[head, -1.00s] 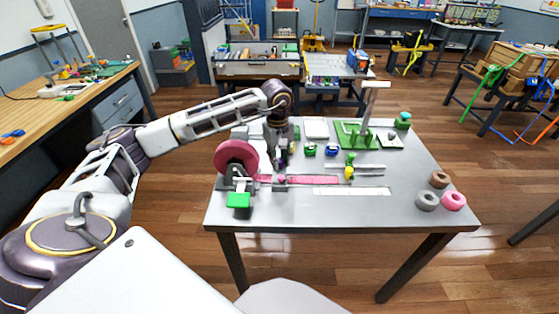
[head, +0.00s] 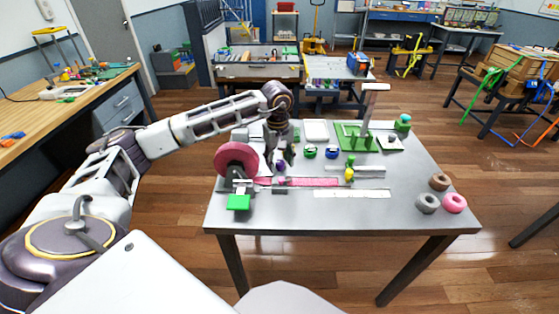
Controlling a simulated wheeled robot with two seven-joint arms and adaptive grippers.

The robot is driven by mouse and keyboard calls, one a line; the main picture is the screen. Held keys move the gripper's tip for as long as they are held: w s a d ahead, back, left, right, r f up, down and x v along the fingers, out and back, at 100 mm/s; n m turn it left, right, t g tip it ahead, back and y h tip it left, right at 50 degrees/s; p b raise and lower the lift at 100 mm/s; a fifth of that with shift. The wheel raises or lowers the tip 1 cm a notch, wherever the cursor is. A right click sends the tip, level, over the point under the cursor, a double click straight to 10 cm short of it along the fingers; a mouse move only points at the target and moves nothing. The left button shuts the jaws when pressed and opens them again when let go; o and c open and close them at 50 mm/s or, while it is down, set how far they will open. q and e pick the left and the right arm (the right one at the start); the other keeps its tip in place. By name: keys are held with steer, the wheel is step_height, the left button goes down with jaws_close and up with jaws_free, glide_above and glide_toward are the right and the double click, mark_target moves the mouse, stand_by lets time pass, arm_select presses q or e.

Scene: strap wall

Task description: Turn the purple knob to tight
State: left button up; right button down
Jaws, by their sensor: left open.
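The small purple knob (head: 281,167) sits on the table, just behind the pink strap (head: 310,182) and right of the pink strap roll (head: 236,158). My left gripper (head: 281,163) reaches down from above, its fingers spread apart close over the knob. I cannot tell whether a finger touches it. Whether the knob is tight or loose does not show. My right gripper is not in view.
The grey table (head: 330,216) has a clear front edge. A green block (head: 238,202) is at its front left. A yellow knob (head: 349,174), a blue knob (head: 332,152) and a green post stand (head: 356,138) are to the right. Several loose rolls (head: 427,203) lie at the right.

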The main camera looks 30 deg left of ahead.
mark_target(278, 163)
arm_select(q)
step_height(278, 163, up, 12)
steer(key=shift+s+a, duration=0.15)
steer(key=shift+s, duration=0.05)
stand_by(0.7)
stand_by(0.6)
